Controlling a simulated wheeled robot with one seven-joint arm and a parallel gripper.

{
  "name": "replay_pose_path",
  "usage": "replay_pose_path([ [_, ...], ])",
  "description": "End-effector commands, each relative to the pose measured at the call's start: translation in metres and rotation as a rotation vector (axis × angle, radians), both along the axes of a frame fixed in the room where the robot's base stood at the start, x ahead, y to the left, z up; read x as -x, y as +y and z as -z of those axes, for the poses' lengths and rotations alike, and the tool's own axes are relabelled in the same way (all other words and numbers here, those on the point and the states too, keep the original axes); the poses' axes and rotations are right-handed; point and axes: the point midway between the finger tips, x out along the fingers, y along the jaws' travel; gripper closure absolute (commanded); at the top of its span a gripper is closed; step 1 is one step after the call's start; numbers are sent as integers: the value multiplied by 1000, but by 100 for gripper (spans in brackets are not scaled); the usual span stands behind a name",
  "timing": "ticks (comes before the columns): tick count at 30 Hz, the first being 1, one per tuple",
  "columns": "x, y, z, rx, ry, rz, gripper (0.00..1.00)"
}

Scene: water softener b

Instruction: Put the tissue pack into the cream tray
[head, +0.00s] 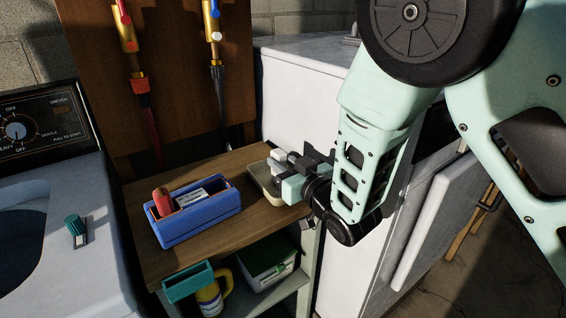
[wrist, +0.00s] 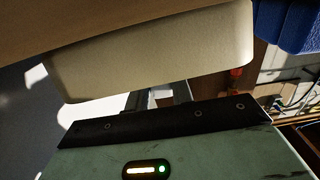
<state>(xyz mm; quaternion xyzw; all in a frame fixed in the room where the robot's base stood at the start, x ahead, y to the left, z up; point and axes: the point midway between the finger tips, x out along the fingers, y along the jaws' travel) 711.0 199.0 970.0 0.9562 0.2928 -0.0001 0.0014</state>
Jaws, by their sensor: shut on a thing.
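The cream tray (head: 254,178) stands at the right end of the wooden shelf top, partly behind my gripper. My gripper (head: 283,163) is at the tray's right side, with its fingers over the tray. It is shut on a small pale thing, taken as the tissue pack (head: 279,155), which is mostly hidden. In the wrist view the outer wall of the cream tray (wrist: 150,55) fills the upper middle. My gripper (wrist: 166,92) reaches past the tray's rim there, which hides the fingertips. Whether the pack touches the tray floor cannot be seen.
A blue box (head: 200,222) holding a red item (head: 162,202) and a white-and-dark item stands left of the tray. A washer (head: 60,190) is at the left, a white appliance (head: 300,85) behind.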

Motion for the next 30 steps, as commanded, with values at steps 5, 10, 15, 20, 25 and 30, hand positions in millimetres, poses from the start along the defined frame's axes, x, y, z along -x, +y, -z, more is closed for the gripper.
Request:
replay_pose_path([
  [5, 0, 0, 0, -1, -1, 0, 99],
  [10, 0, 0, 4, -1, 0, 0, 99],
  [15, 0, 0, 3, -1, 0, 0, 55],
  [20, 0, 0, 3, -1, -1, 0, 55],
  [25, 0, 0, -1, -1, -1, 0, 55],
  [30, 18, -13, 2, -1, 3, 1, 55],
])
